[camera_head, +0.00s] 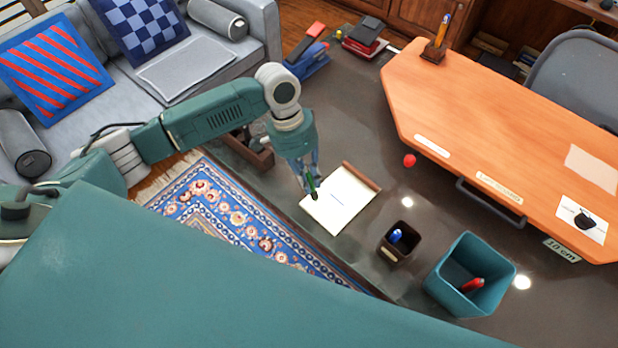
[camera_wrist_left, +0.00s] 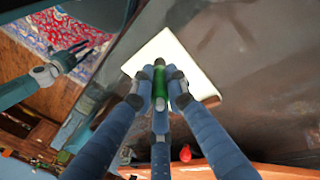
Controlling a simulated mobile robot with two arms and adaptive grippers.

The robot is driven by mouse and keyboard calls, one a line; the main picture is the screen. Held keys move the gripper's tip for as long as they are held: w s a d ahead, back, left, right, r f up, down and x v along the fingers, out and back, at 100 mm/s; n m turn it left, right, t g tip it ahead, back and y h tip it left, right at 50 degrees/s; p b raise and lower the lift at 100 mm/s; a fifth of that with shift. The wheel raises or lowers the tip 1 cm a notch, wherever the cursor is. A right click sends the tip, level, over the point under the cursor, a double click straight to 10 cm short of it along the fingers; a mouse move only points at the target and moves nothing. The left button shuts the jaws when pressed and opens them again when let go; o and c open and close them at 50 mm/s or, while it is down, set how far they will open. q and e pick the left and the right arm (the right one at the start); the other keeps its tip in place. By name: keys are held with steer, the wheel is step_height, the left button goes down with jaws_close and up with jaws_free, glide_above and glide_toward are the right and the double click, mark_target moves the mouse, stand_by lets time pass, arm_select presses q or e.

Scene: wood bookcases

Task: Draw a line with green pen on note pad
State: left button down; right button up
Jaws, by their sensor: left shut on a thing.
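The note pad (camera_head: 345,203) is a white pad with a brown bound edge, lying on the dark grey table. A short thin bluish line shows near the middle of its page in the head view. My left gripper (camera_head: 311,184) is shut on the green pen (camera_wrist_left: 160,84) and holds it roughly upright over the left edge of the pad. In the left wrist view the blue fingers close around the pen, with the pad (camera_wrist_left: 165,50) beyond. I cannot tell whether the pen tip touches the paper. My right gripper is not clearly in the head view.
A small dark cup (camera_head: 397,246) with a blue item and a teal bin (camera_head: 470,277) with a red item stand right of the pad. A red ball (camera_head: 409,160) lies near the orange desk board (camera_head: 470,120). A stapler-like blue and red item (camera_head: 308,58) is at the back.

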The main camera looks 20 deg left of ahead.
arm_select(q)
steer(key=shift+f, duration=0.1)
arm_select(e)
steer(key=shift+a, duration=0.6)
arm_select(q)
steer(key=shift+f, duration=0.25)
arm_select(e)
steer(key=shift+d+f, duration=0.15)
steer(key=shift+d, duration=0.4)
arm_select(q)
steer(key=shift+f, duration=0.25)
steer(key=shift+s+d+r+p, duration=0.1)
steer(key=shift+s+d+p, duration=0.1)
steer(key=shift+d+p, duration=0.25)
steer(key=shift+s+d, duration=0.1)
steer(key=shift+d, duration=0.15)
arm_select(e)
steer(key=shift+a+r, duration=0.25)
steer(key=shift+r, duration=0.45)
steer(key=shift+r, duration=0.1)
